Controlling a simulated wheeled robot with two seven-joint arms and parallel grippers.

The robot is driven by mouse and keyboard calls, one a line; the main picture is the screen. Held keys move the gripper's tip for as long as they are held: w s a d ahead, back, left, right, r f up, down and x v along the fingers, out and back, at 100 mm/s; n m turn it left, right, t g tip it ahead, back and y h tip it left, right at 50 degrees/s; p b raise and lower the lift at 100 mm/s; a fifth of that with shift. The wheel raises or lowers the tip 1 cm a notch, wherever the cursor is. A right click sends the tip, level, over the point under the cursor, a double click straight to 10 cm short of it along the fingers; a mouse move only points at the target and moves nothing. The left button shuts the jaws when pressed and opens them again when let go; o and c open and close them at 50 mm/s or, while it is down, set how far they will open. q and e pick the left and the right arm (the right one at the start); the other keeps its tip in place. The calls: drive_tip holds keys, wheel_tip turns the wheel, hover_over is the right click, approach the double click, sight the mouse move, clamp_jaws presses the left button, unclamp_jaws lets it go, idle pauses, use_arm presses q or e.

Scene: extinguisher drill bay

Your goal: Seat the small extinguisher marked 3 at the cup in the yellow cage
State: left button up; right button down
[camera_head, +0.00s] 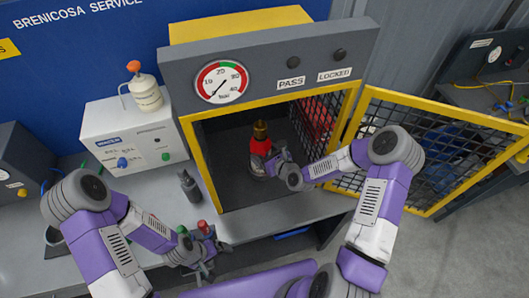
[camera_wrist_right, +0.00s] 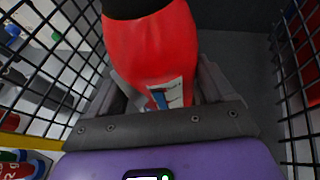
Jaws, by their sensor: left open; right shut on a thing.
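The small red extinguisher (camera_head: 259,146) stands about upright inside the yellow cage (camera_head: 197,165), with a dark band and brass-coloured top. My right gripper (camera_head: 270,164) reaches through the open front and is shut on its body. In the right wrist view the red body (camera_wrist_right: 160,50) fills the space between the fingers (camera_wrist_right: 155,98). A white and blue label shows, but I cannot read a 3. A greyish round shape, perhaps the cup, shows at its base; the gripper partly hides it, and I cannot tell whether it is seated. My left gripper (camera_head: 207,262) is open near the bench front.
The mesh door (camera_head: 452,116) stands open to the right. A gauge (camera_head: 221,82) and PASS and LOCKED labels are on the panel above the opening. A white tester box (camera_head: 127,135) stands left of the cage. A small grey object (camera_head: 189,186) stands beside the cage.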

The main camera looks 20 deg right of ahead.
drive_tip(key=shift+w+r, duration=0.15)
drive_tip(key=shift+r, duration=0.15)
drive_tip(key=shift+c, duration=0.8)
unclamp_jaws()
drive_tip(key=shift+o, duration=0.8)
drive_tip(key=shift+s+f, duration=0.3)
drive_tip(key=shift+f, duration=0.1)
drive_tip(key=shift+s+d+r, duration=0.2)
drive_tip(key=shift+s+r, duration=0.05)
drive_tip(key=shift+s, duration=0.05)
drive_tip(key=v, duration=0.6)
drive_tip(key=shift+s+r, duration=0.15)
drive_tip(key=shift+r, duration=0.15)
drive_tip(key=shift+s, duration=0.1)
drive_tip(key=shift+r, duration=0.1)
